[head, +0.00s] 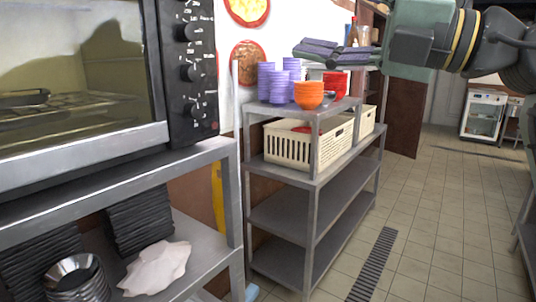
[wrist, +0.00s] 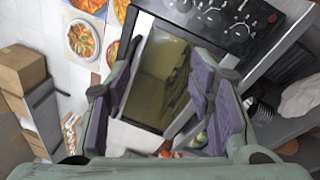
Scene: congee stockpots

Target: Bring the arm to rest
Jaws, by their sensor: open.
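My gripper (head: 338,52) is at the top of the head view, reaching in from the upper right and pointing left, with dark purple pads on its fingers. It is raised in front of and above the shelf with cups and bowls. In the wrist view my gripper (wrist: 160,88) shows its two fingers spread wide apart with nothing between them. Beyond the gap the oven's glass door shows, tilted in the picture.
A large oven (head: 85,75) stands at the left on a metal shelf (head: 205,158). A grey rack (head: 315,175) holds purple cups (head: 269,85), orange bowls (head: 309,95) and a cream basket (head: 287,147). The tiled floor (head: 440,220) at the right is open, with a drain grate (head: 372,265).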

